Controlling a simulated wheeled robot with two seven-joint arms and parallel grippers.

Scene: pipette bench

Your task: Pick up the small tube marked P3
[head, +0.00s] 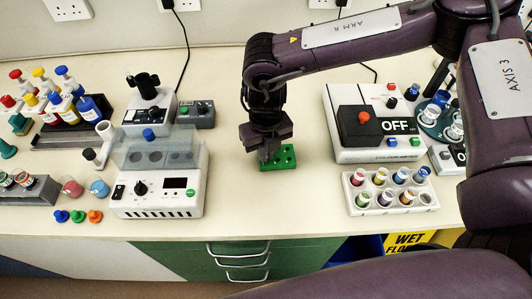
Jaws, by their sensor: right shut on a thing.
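My right gripper (266,155) reaches down from the upper middle to a small green block with holes (283,164). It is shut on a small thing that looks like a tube. The fingers hide most of it, and I cannot read a mark on it. I cannot tell whether it sits in the block or just above it. Several small tubes with coloured tops stand in a white rack (362,203) at the right. Their marks are too small to read, so I cannot tell which is P3. My left gripper is not in view.
A white device with a clear lid (155,192) stands left of the green block. A box reading OFF (375,145) stands behind the white rack. Coloured bottles (68,108) fill the far left. The bench (275,205) is clear in front of the green block.

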